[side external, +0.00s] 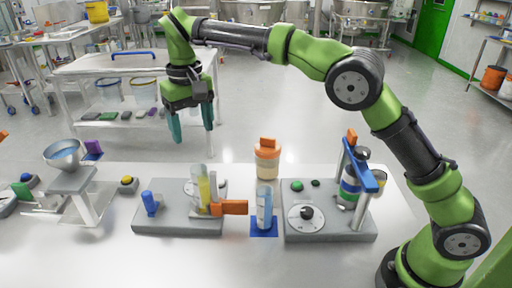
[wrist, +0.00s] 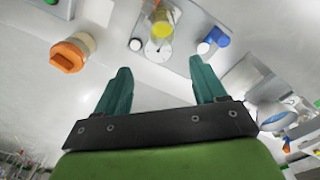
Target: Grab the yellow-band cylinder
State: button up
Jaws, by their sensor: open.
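A clear cylinder with a yellow band (side external: 204,188) stands upright on the left grey device (side external: 180,222), beside an orange block (side external: 235,208). In the wrist view the yellow-band cylinder (wrist: 162,26) is near the top, over a round white dial. My gripper (side external: 193,135) is open and empty, pointing down, high above and behind the left device. In the wrist view its two teal fingers (wrist: 160,68) are spread apart, with bare table between them. The cylinder is beyond the fingertips and not touched.
A clear cylinder with blue (side external: 264,208) stands on a blue base. An orange-lidded jar (side external: 267,160) stands behind it. The right grey device (side external: 327,230) has a blue-topped frame (side external: 361,170). A metal funnel stand (side external: 72,182) is at left.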

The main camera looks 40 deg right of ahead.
aim_at(200, 180)
jog(key=f, duration=1)
jog(key=s+f, duration=0.1)
jog(key=f, duration=0.3)
jog(key=shift+a+f, duration=0.25)
jog(key=shift+f, duration=0.15)
grip_shut()
